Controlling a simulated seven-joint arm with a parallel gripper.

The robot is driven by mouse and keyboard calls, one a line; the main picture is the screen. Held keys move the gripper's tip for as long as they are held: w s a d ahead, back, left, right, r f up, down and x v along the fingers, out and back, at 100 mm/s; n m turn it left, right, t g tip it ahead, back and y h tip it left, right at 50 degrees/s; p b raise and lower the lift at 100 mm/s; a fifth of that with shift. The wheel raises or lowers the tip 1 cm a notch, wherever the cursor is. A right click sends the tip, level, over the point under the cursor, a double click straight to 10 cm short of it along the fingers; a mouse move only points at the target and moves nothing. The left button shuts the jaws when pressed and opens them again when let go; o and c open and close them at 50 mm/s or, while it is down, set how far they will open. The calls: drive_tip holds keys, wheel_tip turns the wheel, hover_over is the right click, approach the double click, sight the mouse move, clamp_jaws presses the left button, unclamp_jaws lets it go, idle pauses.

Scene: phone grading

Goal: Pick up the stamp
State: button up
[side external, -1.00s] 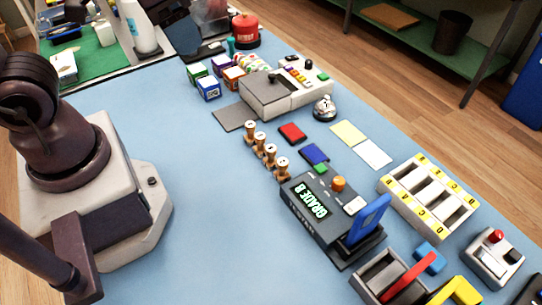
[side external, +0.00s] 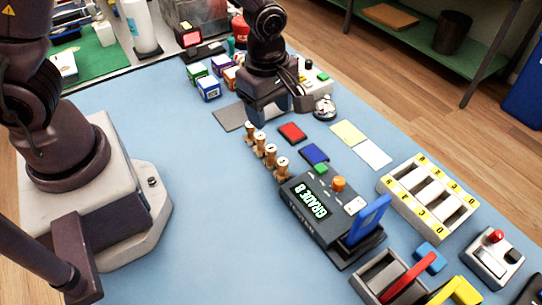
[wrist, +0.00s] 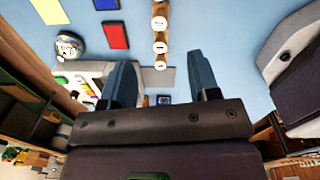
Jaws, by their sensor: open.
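Several wooden stamps (side external: 270,155) with round pale tops stand upright in a row on the blue table, left of the red and blue pads. Their tops also show in the wrist view, one of them (wrist: 159,22) near the top centre. My gripper (wrist: 162,82) is open and empty, its two blue-grey fingers apart, with the row of stamps ahead between them. In the side view my gripper (side external: 272,112) hangs over the table just beyond the far end of the row, hiding much of the grey machine behind it.
A red ink pad (side external: 292,133) and a blue ink pad (side external: 314,153) lie beside the stamps. The grading device (side external: 312,205) stands at the near end of the row. A silver bell (side external: 325,108) is right of my gripper. The table left of the stamps is clear.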

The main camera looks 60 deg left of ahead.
sight(271, 148)
wheel_tip(271, 148, down, 7)
drive_tip(key=shift+w+f, duration=0.15)
drive_tip(key=f, duration=0.5)
drive_tip(key=shift+w+a, duration=0.25)
drive_tip(key=shift+a, duration=0.1)
drive_tip(key=c, duration=1)
drive_tip(key=shift+c, duration=0.2)
wheel_tip(271, 148, up, 10)
